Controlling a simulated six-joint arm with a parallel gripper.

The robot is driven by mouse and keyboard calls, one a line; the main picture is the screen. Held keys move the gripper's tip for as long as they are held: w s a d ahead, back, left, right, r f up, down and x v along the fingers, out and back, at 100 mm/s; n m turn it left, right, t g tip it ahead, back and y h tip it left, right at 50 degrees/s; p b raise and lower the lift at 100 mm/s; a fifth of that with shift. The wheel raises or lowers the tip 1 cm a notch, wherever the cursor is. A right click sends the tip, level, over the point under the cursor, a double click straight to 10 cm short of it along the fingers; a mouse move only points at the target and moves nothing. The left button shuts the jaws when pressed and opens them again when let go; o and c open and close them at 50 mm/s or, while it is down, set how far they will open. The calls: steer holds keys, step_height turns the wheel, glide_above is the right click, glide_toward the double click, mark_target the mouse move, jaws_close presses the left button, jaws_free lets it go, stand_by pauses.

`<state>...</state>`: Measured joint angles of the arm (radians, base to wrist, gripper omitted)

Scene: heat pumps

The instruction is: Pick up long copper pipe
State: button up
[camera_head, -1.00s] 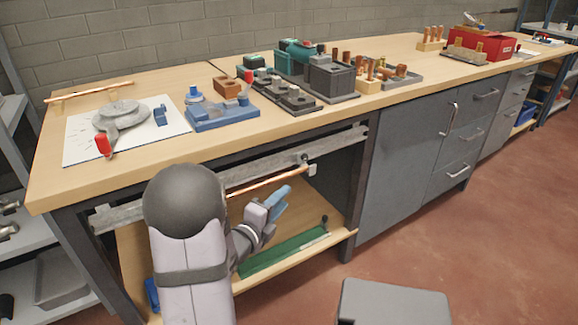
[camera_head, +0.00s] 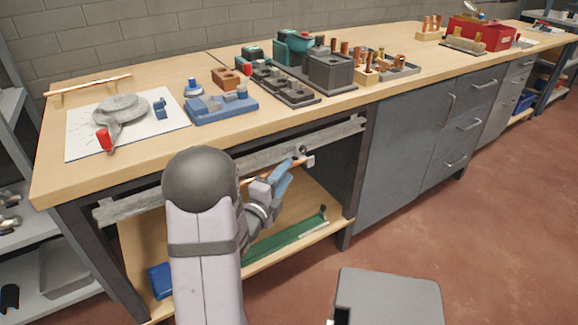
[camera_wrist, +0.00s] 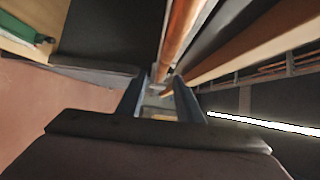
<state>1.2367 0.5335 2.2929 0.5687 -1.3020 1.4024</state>
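A long copper pipe (camera_head: 297,162) lies along the grey rail under the front edge of the bench. My arm and gripper hide much of it. My gripper (camera_head: 283,178) is in front of the rail and overlaps the pipe in the head view. In the wrist view, the pipe (camera_wrist: 180,35) runs from the top edge down to the fingertips of my gripper (camera_wrist: 164,80). The fingers are apart, with the pipe lined up with the gap. I cannot tell whether they touch it. Another copper pipe (camera_head: 88,86) rests on small wooden supports at the back left of the benchtop.
The grey rail (camera_head: 335,133) runs close behind my gripper under the benchtop (camera_head: 45,170). A lower shelf (camera_head: 262,263) holds a green tray (camera_head: 285,238). Grey cabinets (camera_head: 405,160) close off the right. A grey stool-like top (camera_head: 390,300) stands in front; floor beyond it is clear.

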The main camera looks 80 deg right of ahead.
steer(key=shift+x, duration=2.1)
steer(key=shift+w, duration=0.1)
jaws_close()
step_height(320, 180, up, 18)
steer(key=p, duration=0.3)
